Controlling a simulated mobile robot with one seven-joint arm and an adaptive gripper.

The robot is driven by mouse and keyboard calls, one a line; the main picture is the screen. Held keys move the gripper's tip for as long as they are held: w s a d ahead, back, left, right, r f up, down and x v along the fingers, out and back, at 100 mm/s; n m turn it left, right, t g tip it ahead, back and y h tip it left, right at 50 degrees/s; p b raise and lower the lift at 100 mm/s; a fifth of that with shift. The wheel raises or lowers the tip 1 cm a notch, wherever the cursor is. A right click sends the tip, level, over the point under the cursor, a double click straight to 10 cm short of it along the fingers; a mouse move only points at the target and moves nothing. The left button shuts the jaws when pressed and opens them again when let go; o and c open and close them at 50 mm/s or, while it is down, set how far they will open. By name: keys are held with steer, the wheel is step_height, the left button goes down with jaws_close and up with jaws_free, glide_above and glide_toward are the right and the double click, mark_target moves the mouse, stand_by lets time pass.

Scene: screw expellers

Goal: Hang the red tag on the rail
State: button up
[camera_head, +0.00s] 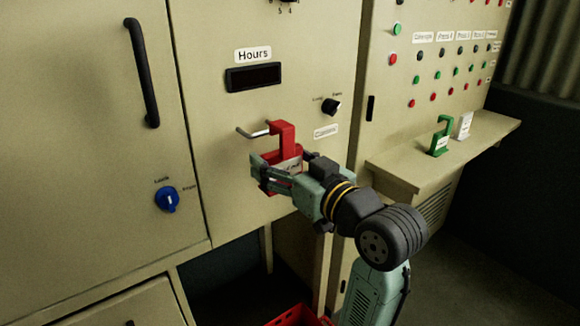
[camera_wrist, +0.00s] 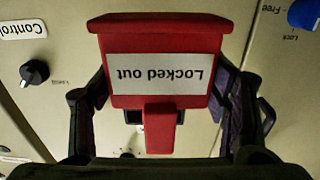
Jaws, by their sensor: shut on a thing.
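The red tag (camera_head: 283,140) has a hook at its top and a white "Locked out" label. It also fills the middle of the wrist view (camera_wrist: 160,35), with its label upside down. My gripper (camera_head: 277,174) is shut on the tag's body, with a finger on each side. The rail (camera_head: 252,133) is a short bent metal bar on the cabinet front. The tag's hook is at the rail's right part and overlaps it in the head view. I cannot tell whether the hook bears on the rail. The rail is mostly hidden in the wrist view.
A black knob (camera_head: 331,106) sits right of the rail, above a label. A blue knob (camera_head: 167,199) and a black door handle (camera_head: 142,75) are to the left. A green tag (camera_head: 440,136) and a white tag (camera_head: 463,125) stand on the right ledge (camera_head: 400,170).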

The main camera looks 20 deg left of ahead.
steer(key=shift+x, duration=2.7)
steer(key=shift+f+b, duration=0.8)
steer(key=shift+f, duration=0.05)
steer(key=o, duration=1.2)
steer(key=shift+o, duration=0.2)
